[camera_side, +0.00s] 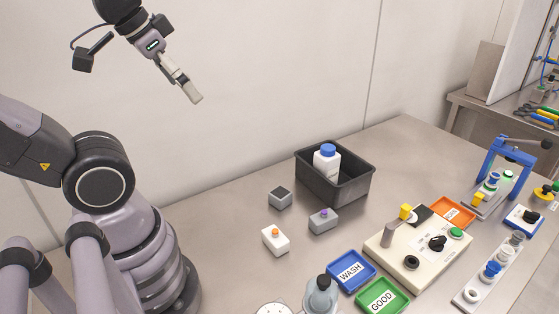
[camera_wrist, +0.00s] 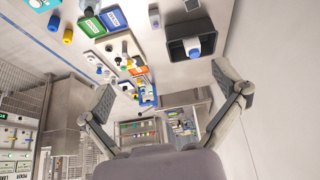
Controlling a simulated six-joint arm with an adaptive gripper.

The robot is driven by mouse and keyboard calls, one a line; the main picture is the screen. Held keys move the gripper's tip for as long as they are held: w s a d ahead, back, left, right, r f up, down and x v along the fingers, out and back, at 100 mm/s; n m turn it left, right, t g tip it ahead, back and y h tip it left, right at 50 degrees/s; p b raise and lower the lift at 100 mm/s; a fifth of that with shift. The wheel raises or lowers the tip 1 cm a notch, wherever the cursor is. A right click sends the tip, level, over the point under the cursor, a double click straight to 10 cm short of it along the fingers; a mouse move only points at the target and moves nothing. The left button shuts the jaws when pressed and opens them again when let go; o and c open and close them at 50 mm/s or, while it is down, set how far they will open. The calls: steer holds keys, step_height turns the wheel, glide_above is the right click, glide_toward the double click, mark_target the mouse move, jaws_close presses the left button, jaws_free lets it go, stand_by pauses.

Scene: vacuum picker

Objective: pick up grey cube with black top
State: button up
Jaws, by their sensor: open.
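The grey cube with black top (camera_side: 280,197) sits on the steel table, just left of the black bin in the side view. In the wrist view a small dark-topped grey block (camera_wrist: 191,5), apparently this cube, is cut by the top edge. My gripper (camera_side: 194,97) is high above the table, up and left of the cube and well apart from it. In the wrist view my gripper (camera_wrist: 162,79) has its two fingers spread wide with nothing between them.
The black bin (camera_side: 312,178) holds a white bottle with a blue cap (camera_side: 327,163). A grey block with a purple button (camera_side: 323,222) and a white block with an orange button (camera_side: 275,241) stand nearby. Blue WASH (camera_side: 352,286) and green GOOD trays (camera_side: 399,308) lie in front.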

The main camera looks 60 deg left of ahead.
steer(key=w+f+n+t, duration=0.1)
steer(key=w+f, duration=0.3)
steer(key=w, duration=0.4)
steer(key=w+f+n, duration=0.1)
steer(key=w+f, duration=0.2)
steer(key=w, duration=0.5)
steer(key=n+t+y, duration=0.2)
steer(key=t+y, duration=0.1)
steer(key=y, duration=0.2)
glide_above(277, 197)
steer(key=d, duration=0.4)
step_height(277, 197, down, 25)
steer(key=shift+m+t+y, duration=0.4)
steer(key=shift+m+t, duration=0.3)
steer(key=s+f, duration=0.2)
steer(key=s+a+f, duration=0.1)
steer(key=s+f, duration=0.1)
steer(key=shift+a+f, duration=0.15)
steer(key=shift+a, duration=0.05)
steer(key=shift+s+f, duration=0.2)
steer(key=shift+s, duration=0.1)
steer(key=x, duration=0.7)
steer(key=shift+w+a, duration=0.15)
